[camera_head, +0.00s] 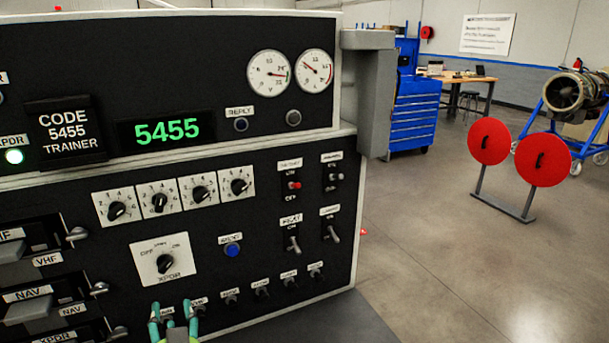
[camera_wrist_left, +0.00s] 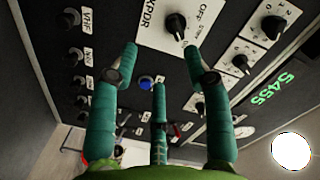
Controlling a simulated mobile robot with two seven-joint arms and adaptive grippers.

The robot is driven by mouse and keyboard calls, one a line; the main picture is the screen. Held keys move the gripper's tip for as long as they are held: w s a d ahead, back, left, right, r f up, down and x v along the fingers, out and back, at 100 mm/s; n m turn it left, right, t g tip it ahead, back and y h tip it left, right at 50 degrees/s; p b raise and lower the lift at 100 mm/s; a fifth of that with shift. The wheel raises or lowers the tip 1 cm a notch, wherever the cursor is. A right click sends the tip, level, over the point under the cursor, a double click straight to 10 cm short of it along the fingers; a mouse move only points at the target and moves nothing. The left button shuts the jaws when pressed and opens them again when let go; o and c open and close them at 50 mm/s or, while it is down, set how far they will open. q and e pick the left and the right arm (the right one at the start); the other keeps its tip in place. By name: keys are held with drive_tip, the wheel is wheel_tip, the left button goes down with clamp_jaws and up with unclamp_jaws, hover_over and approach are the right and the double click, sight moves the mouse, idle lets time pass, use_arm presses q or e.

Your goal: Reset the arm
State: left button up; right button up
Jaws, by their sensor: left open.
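My left gripper (camera_head: 174,310) shows at the bottom of the head view, its teal fingers pointing up in front of the lower part of the black trainer panel (camera_head: 120,255). In the left wrist view the gripper (camera_wrist_left: 160,62) has its teal fingers spread, with nothing between them. The XPDR knob (camera_head: 165,263) lies above the fingers in the head view, and it also shows in the wrist view (camera_wrist_left: 176,25). The fingers appear apart from the knob. My right gripper is not in view.
The panel display (camera_head: 167,131) reads 5455 in green, above a row of selector knobs (camera_head: 159,202). A blue button (camera_head: 232,250) and switches sit at the right. Beyond the panel are open floor (camera_head: 430,240), red discs on a stand (camera_head: 488,141) and a blue tool cabinet (camera_head: 414,115).

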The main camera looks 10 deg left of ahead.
use_arm(q)
drive_tip(key=s+d+f+g+h, duration=0.5)
drive_tip(key=s+f+g, duration=0.1)
drive_tip(key=s+f, duration=0.5)
drive_tip(key=s+d+f+g+h, duration=0.4)
drive_tip(key=s+d+f+g, duration=0.1)
drive_tip(key=s+f, duration=0.5)
drive_tip(key=s+f+g, duration=0.1)
drive_tip(key=s+f, duration=0.2)
drive_tip(key=f, duration=2.1)
drive_tip(key=s+a+f+g, duration=0.1)
drive_tip(key=s+a+f, duration=0.2)
drive_tip(key=s+f, duration=0.8)
drive_tip(key=s, duration=0.4)
drive_tip(key=shift+f+g, duration=0.3)
drive_tip(key=shift+f, duration=0.1)
drive_tip(key=shift+a, duration=0.15)
drive_tip(key=shift+c, duration=1)
